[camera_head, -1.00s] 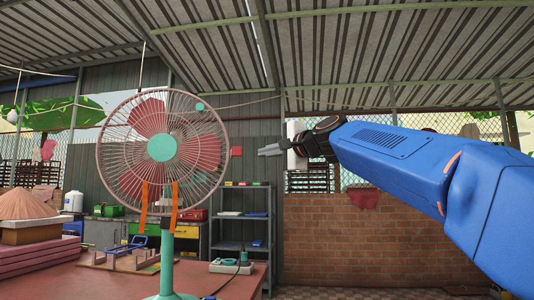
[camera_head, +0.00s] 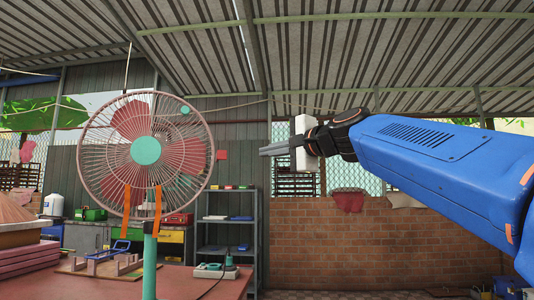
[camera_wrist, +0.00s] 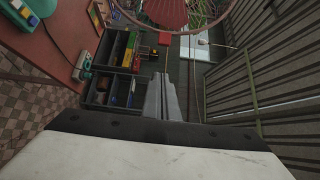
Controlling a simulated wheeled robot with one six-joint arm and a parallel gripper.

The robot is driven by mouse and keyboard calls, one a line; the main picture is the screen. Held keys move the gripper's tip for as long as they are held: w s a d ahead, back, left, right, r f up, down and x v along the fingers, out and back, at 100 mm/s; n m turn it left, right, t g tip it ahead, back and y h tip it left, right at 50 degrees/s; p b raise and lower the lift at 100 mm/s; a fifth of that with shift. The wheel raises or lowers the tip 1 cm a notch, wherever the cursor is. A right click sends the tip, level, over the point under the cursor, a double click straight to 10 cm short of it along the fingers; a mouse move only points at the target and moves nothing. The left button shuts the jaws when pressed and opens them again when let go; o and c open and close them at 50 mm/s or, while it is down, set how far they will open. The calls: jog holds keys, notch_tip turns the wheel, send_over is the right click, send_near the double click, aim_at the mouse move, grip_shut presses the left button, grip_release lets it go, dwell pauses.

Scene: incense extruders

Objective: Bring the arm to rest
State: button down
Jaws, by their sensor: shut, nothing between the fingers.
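My gripper (camera_head: 274,149) is at the end of my blue arm, raised in the air right of the fan in the head view. Its grey fingers point left and lie together with nothing between them. In the wrist view the shut fingers of my gripper (camera_wrist: 163,97) stand in the lower middle, with the shelf and floor beyond them. My gripper touches nothing that I can see.
A standing fan (camera_head: 146,151) with a pink cage rises from the red table (camera_head: 200,284). A grey shelf (camera_head: 230,222) stands behind it. A brick wall (camera_head: 330,245) closes the back right. The air around my gripper looks clear.

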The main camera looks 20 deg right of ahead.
jog(key=shift+f, duration=0.1)
dwell(0.3)
jog(key=s+a+f+n+g+h, duration=0.1)
jog(key=s+f+n+g, duration=0.1)
jog(key=f, duration=0.7)
jog(key=s+f+n+g+h, duration=0.1)
jog(key=s+f+n+g, duration=0.15)
jog(key=f, duration=0.65)
jog(key=s+d+f+n+g+h, duration=0.1)
jog(key=s+d+f+n+g, duration=0.1)
jog(key=s+f, duration=0.6)
jog(key=s+d+f+n+g+h, duration=0.2)
jog(key=s+f, duration=0.6)
jog(key=f, duration=1.3)
jog(key=s+d+f+n+g+h, duration=0.1)
jog(key=s+f+n, duration=0.4)
jog(key=f, duration=0.9)
jog(key=s+g+h, duration=0.1)
jog(key=s+g, duration=0.1)
jog(key=s, duration=0.1)
jog(key=shift+d+f, duration=0.3)
jog(key=shift+d, duration=0.1)
